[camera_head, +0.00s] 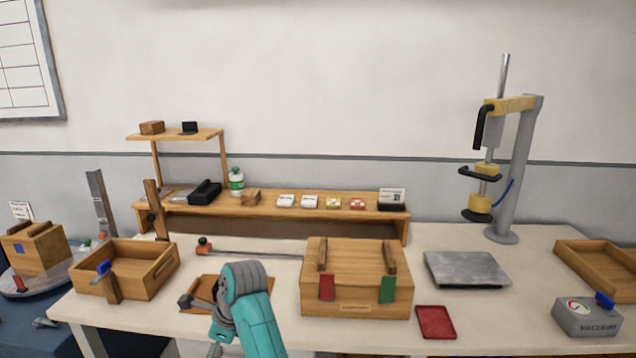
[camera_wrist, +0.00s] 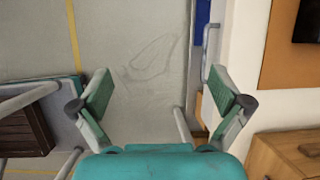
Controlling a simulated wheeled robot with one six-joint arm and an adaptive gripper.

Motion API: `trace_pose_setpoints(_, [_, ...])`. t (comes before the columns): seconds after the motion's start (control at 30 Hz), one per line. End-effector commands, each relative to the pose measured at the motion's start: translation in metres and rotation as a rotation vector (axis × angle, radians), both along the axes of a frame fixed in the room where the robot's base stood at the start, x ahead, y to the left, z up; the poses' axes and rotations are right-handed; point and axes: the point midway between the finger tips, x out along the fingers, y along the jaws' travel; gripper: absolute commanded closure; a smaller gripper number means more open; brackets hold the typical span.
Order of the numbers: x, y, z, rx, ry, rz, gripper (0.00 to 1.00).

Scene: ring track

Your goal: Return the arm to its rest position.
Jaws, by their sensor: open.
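My gripper (camera_wrist: 162,92) shows in the wrist view with its two green-padded fingers spread wide apart. In the head view part of my teal arm (camera_head: 247,310) rises at the front edge of the worktable (camera_head: 440,238), in front of the small brown board (camera_head: 203,292).
A wooden box (camera_head: 357,262) with red and green tabs stands right of my arm, an open wooden tray (camera_head: 135,272) to its left. A clamp stand (camera_head: 517,170) rises at the right.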

Motion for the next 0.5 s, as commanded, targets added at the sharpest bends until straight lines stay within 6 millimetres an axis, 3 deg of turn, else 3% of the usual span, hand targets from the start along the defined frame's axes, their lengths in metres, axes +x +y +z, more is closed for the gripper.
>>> trace_pose_setpoints(0.27, [-0.004, -0.029, -0.06, 0.007, -0.089, 0.042, 0.0])
trace_pose_setpoints(0.5, [-0.021, -0.077, -0.139, -0.001, -0.244, 0.113, 0.0])
